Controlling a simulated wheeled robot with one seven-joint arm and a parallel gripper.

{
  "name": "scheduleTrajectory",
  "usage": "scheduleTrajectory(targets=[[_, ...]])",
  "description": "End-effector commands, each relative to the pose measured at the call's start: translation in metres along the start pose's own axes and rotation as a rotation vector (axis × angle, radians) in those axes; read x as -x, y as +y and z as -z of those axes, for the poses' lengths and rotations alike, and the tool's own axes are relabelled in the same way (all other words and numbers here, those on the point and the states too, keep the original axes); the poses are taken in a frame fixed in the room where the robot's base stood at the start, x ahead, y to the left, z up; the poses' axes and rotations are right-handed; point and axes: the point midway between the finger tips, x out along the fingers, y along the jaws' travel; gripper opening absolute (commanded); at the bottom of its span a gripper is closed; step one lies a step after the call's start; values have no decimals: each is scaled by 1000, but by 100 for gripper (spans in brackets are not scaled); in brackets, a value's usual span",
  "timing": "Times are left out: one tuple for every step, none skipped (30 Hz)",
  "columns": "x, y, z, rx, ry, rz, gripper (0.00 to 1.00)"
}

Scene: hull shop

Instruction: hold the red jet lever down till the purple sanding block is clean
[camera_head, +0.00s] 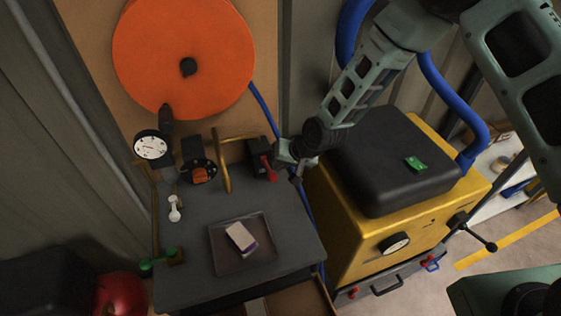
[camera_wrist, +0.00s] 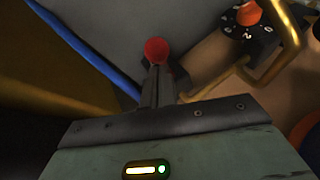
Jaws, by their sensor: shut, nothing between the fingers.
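The red jet lever (camera_head: 267,168) is on a dark box at the back right of the grey bench. Its round red knob (camera_wrist: 156,49) shows in the wrist view just beyond my fingertips. My gripper (camera_head: 296,170) is shut and empty, just right of the lever; the closed fingers also show in the wrist view (camera_wrist: 156,82). I cannot tell whether they touch the knob. The sanding block (camera_head: 240,238) lies in a shallow dark tray (camera_head: 222,262). Its top is whitish, with purple along one side.
A round gauge (camera_head: 151,146), an orange-marked dial (camera_head: 200,174) and a brass bar (camera_head: 222,160) stand left of the lever. A yellow machine (camera_head: 350,250) with a black top (camera_head: 390,165) is close on the right. A blue hose (camera_head: 265,105) passes behind.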

Motion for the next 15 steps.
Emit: scheduleTrajectory(targets=[[0, 0, 0, 0, 1, 0, 0], [0, 0, 0, 0, 1, 0, 0], [0, 0, 0, 0, 1, 0, 0], [-1, 0, 0, 0, 1, 0, 0], [0, 0, 0, 0, 1, 0, 0], [0, 0, 0, 0, 1, 0, 0], [0, 0, 0, 0, 1, 0, 0], [0, 0, 0, 0, 1, 0, 0], [-1, 1, 0, 0, 1, 0, 0], [-1, 1, 0, 0, 2, 0, 0], [-1, 1, -1, 1, 4, 1, 0], [-2, 2, -1, 3, 7, 2, 0], [-3, 2, -2, 4, 11, 4, 0], [-4, 3, -3, 6, 15, 5, 0], [-5, 4, -4, 10, 24, 9, 0]])
